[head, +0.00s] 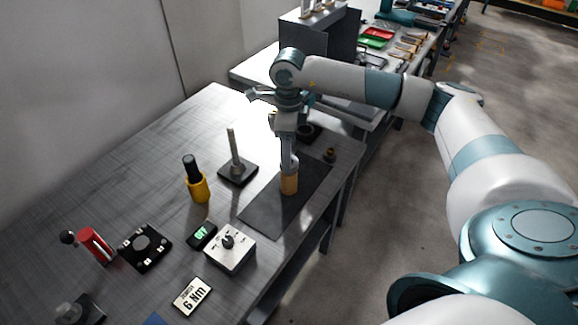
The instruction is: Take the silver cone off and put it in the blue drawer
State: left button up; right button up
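I cannot clearly make out a silver cone. A small grey rounded piece (68,312) sits on a dark base at the lower left corner, but its shape is unclear. A blue patch (155,320) shows at the bottom edge, mostly cut off; I cannot tell whether it is the drawer. My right gripper (289,168) points down at the top of a tan cylinder (289,185) standing on the dark mat (265,212). Its fingers overlap the cylinder's top in the picture; whether they grip it is unclear. My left gripper is out of view.
The table's back left is clear.

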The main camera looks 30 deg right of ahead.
notch_tip(320, 180, down, 5)
jog(key=shift+d+f+b, duration=0.1)
jog(key=shift+d+b, duration=0.05)
jog(key=shift+b, duration=0.8)
jog(key=shift+c, duration=0.3)
jog(key=c, duration=1.3)
